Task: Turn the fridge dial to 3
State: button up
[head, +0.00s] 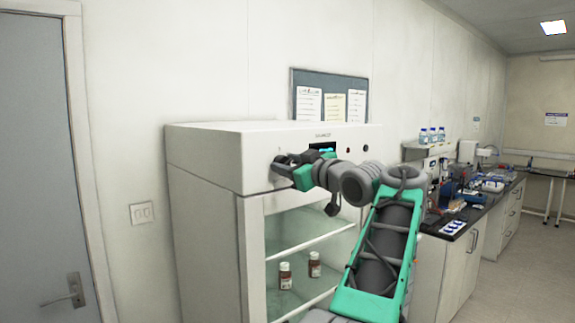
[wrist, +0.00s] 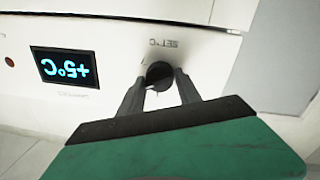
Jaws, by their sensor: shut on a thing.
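The white fridge (head: 205,170) stands against the wall in the head view, with a glass door below its control panel. Its black round dial (wrist: 158,75) shows in the wrist view under a "SET °C" label. My gripper (wrist: 162,80) has its two dark fingers on either side of the dial and is shut on it. In the head view my gripper (head: 284,162) reaches the upper left of the panel and hides the dial. The display (wrist: 64,67) reads +5°C, upside down in the wrist view. The dial's marks are too small to read.
Brown bottles (head: 286,275) stand on a shelf behind the fridge's glass door. A dark lab bench (head: 462,222) with bottles and instruments runs along the wall to the right. A grey door (head: 40,150) is at the far left. Open floor (head: 510,270) lies at the right.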

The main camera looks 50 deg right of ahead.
grip_shut()
jog(key=shift+f+n+b, duration=0.2)
jog(key=shift+n+b, duration=0.3)
jog(key=shift+b, duration=0.05)
jog(key=n+b, duration=0.3)
jog(key=n, duration=0.2)
jog(key=n+b, duration=0.3)
jog(key=n, duration=0.3)
jog(key=shift+a+f+t+y, duration=0.1)
jog(key=shift+f+t+y, duration=0.1)
jog(key=shift+t+y, duration=0.2)
jog(key=shift+n, duration=0.3)
dwell(0.3)
